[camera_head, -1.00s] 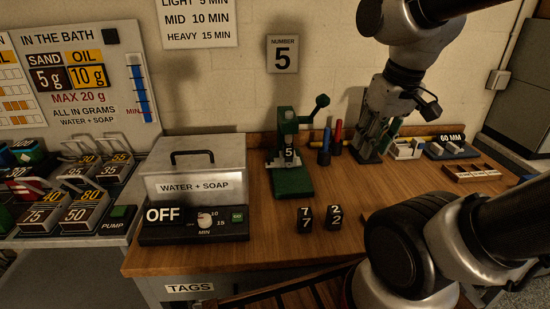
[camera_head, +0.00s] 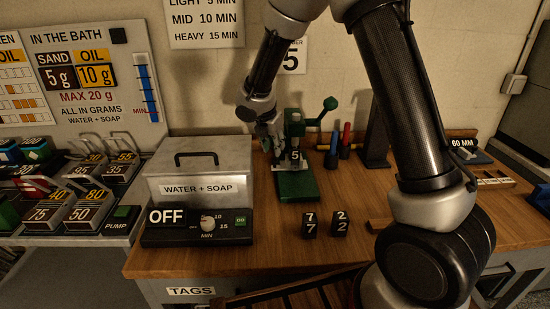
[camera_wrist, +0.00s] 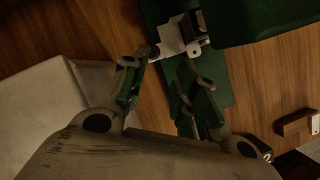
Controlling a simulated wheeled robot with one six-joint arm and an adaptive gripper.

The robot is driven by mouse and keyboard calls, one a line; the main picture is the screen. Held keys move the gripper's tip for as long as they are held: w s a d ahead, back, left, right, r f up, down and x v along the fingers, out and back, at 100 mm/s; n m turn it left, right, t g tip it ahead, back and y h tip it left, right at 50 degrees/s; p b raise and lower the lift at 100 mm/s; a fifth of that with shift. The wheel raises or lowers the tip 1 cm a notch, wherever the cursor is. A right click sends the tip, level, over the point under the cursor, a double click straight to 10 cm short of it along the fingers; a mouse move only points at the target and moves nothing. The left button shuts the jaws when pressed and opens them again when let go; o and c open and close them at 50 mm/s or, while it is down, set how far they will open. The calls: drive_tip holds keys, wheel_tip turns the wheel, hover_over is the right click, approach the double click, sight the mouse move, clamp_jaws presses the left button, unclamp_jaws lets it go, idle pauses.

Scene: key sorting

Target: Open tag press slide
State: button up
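The green tag press (camera_head: 294,184) stands upright on the wooden bench, with a green knob lever (camera_head: 329,104) at its right and a block marked 5 (camera_head: 295,155) on its front. My gripper (camera_head: 272,143) is at the left side of the press, pointing down. A pale metal piece, perhaps the slide (camera_wrist: 171,36), sticks out from the press just beyond the fingertips. The fingers appear apart from it. The press body (camera_wrist: 262,14) hides its other end.
A lidded metal bath (camera_head: 187,165) marked WATER + SOAP stands close left of the press. Blocks marked 7 (camera_head: 310,225) and 2 (camera_head: 339,224) stand in front at the right. Red and blue handles (camera_head: 346,140) stand right of the press.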

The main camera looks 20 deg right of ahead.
sight(274, 160)
drive_tip(key=w+f+n, duration=0.1)
drive_tip(key=f, duration=0.1)
drive_tip(key=w+f, duration=0.1)
drive_tip(key=f, duration=0.1)
drive_tip(key=w+d+f+n, duration=0.1)
drive_tip(key=f, duration=0.2)
drive_tip(key=shift+n, duration=0.3)
drive_tip(key=shift+c, duration=0.5)
clamp_jaws()
